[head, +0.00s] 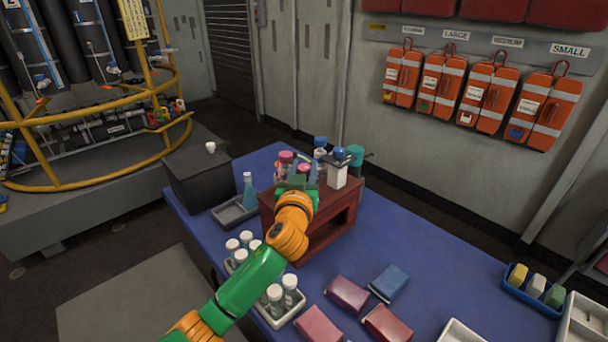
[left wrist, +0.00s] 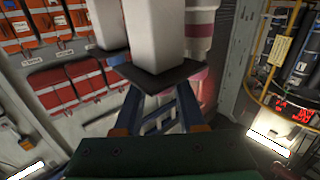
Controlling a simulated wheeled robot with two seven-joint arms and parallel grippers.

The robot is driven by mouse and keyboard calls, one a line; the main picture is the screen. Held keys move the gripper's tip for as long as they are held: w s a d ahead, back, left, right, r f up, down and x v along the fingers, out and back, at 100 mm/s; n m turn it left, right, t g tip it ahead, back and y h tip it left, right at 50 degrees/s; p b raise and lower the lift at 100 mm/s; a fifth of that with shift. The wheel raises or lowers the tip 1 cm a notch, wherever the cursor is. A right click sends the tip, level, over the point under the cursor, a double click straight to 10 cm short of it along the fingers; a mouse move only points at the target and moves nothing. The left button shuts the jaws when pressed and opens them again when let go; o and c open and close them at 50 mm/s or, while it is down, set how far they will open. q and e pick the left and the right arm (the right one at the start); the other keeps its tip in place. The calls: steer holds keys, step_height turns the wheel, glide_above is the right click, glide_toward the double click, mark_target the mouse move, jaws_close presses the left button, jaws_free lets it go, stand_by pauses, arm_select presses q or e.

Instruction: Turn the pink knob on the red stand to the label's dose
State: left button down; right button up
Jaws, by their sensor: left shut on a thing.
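The dark red stand (head: 338,225) stands on the blue table, with several pink-topped and blue-topped things on it. My left gripper (head: 300,180) reaches over the stand from the front and is shut at the pink knob (head: 304,168), which it mostly covers. In the left wrist view, which is upside down, the blue fingers of my left gripper (left wrist: 160,108) meet just past a dark plate (left wrist: 156,75) on a white post (left wrist: 157,35); the knob between them is hidden. A neighbouring white post with a blue knob (head: 338,154) is to the right. No dose label is readable. My right gripper is not in view.
Racks of white-capped vials (head: 276,296) stand beside my left forearm. A blue flask (head: 248,190) and a black box (head: 198,175) are left of the stand. Red and blue packs (head: 388,283) lie in front. The table's right middle is clear.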

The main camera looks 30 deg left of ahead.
arm_select(q)
steer(key=n+g+y+b, duration=0.1)
steer(key=y+b, duration=0.1)
steer(key=n+g+y+b, duration=0.2)
steer(key=b, duration=0.1)
steer(key=n+g+y+b, duration=0.1)
steer(key=n+y+b, duration=0.1)
steer(key=b, duration=0.1)
steer(key=shift+d+f+g+y, duration=0.1)
steer(key=shift+f+g+y, duration=0.2)
steer(key=shift+y, duration=0.1)
steer(key=shift+r+n+g+y+b, duration=0.2)
steer(key=shift+n+g+y+b, duration=0.4)
steer(key=shift+n+g+b, duration=0.15)
steer(key=shift+r+n+g+y+b, duration=0.15)
steer(key=shift+n+g+y+b, duration=0.2)
steer(key=shift+n+g+y, duration=0.5)
steer(key=shift+r+g, duration=0.1)
steer(key=shift+g, duration=0.3)
steer(key=c, duration=0.8)
jaws_free()
steer(key=shift+o, duration=0.2)
